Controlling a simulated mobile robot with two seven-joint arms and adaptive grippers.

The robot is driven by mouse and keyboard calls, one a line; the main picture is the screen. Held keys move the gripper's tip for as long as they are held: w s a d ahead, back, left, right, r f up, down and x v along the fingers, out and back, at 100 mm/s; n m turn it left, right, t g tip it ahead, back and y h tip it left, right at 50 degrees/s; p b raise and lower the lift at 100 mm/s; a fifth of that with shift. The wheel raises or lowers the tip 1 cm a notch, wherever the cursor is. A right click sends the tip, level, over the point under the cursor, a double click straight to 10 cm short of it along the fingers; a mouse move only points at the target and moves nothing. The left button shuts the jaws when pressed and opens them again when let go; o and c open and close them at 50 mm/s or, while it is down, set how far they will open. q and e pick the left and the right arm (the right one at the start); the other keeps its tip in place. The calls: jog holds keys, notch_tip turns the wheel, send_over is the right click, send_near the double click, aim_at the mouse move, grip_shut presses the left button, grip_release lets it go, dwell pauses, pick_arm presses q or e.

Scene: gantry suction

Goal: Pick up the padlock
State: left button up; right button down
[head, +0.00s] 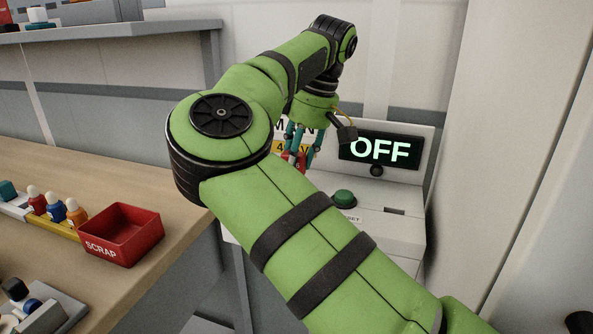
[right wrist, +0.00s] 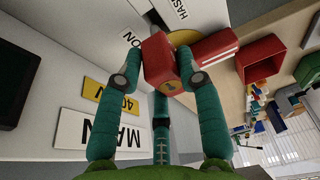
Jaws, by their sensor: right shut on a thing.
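The red padlock (right wrist: 160,62) shows in the right wrist view, with a dark keyhole on its near face. It sits between the teal fingers of my right gripper (right wrist: 160,80), which is shut on it. In the head view the padlock (head: 291,160) is a small red patch beside the teal fingers of my right gripper (head: 299,158), partly hidden by my green arm. A red handle with white stripes (right wrist: 216,47) and a yellow disc (right wrist: 184,37) are close beside it; I cannot tell whether the padlock is still attached there. My left gripper is not in view.
A grey cabinet holds an OFF display (head: 380,150) and a green button (head: 344,198). A red SCRAP bin (head: 120,235) stands on the wooden bench (head: 180,235) at left, near several small bottles. A wall rises at right.

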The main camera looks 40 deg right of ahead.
jog(key=s+d+r, duration=0.5)
jog(key=s+r, duration=0.2)
jog(key=s, duration=0.3)
pick_arm(q)
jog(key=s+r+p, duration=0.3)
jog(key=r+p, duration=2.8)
jog(key=p, duration=0.1)
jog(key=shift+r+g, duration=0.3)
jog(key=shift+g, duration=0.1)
pick_arm(e)
jog(key=s+d+f+m+g+h, duration=0.1)
jog(key=s+m+g, duration=0.1)
jog(key=m, duration=1.6)
jog(key=s+d+f+m+g+h, duration=0.1)
jog(key=s+m, duration=0.4)
jog(key=m, duration=1.2)
jog(key=shift+s+d+f+m+g+h, duration=0.15)
jog(key=shift+d+f+m+g+h, duration=0.25)
jog(key=shift+g, duration=0.8)
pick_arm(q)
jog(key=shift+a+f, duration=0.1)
pick_arm(e)
jog(key=shift+a, duration=0.2)
